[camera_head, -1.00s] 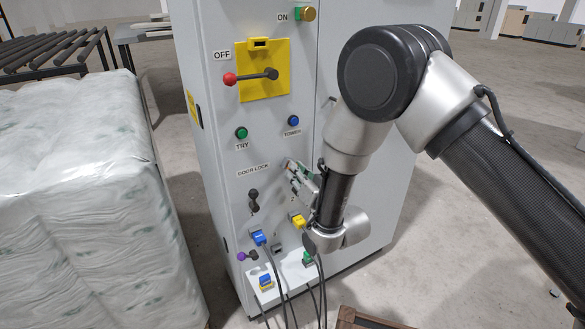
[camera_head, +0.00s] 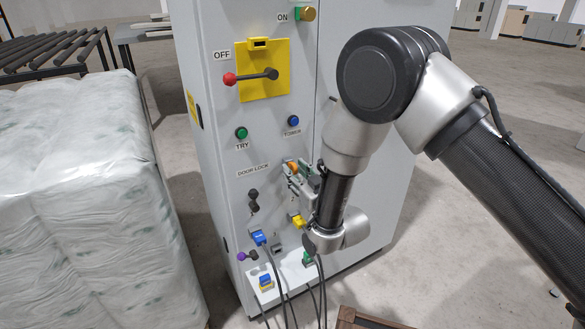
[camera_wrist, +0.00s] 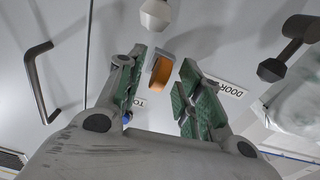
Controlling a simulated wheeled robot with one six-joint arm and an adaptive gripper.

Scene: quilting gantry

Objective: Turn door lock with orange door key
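The orange door key (camera_head: 292,167) is on the grey cabinet front, right of the "DOOR LOCK" label (camera_head: 253,171). In the wrist view the orange key (camera_wrist: 159,76) lies between the green-padded fingers of my gripper (camera_wrist: 160,88). The fingers are spread. The key is close to the left finger, and a gap shows to the right finger; contact on the left cannot be told. The label (camera_wrist: 226,87) appears upside down there. A dark lever (camera_head: 253,200) is below the label in the head view. My gripper (camera_head: 300,171) partly hides the key's surroundings.
A yellow switch plate (camera_head: 263,85) with a red-tipped lever is above, with green (camera_head: 242,133) and blue (camera_head: 293,121) buttons below it. Plugs and cables hang low. Wrapped bags (camera_head: 90,200) stand left of the cabinet. In the wrist view, a pale knob (camera_wrist: 155,14) is near the key.

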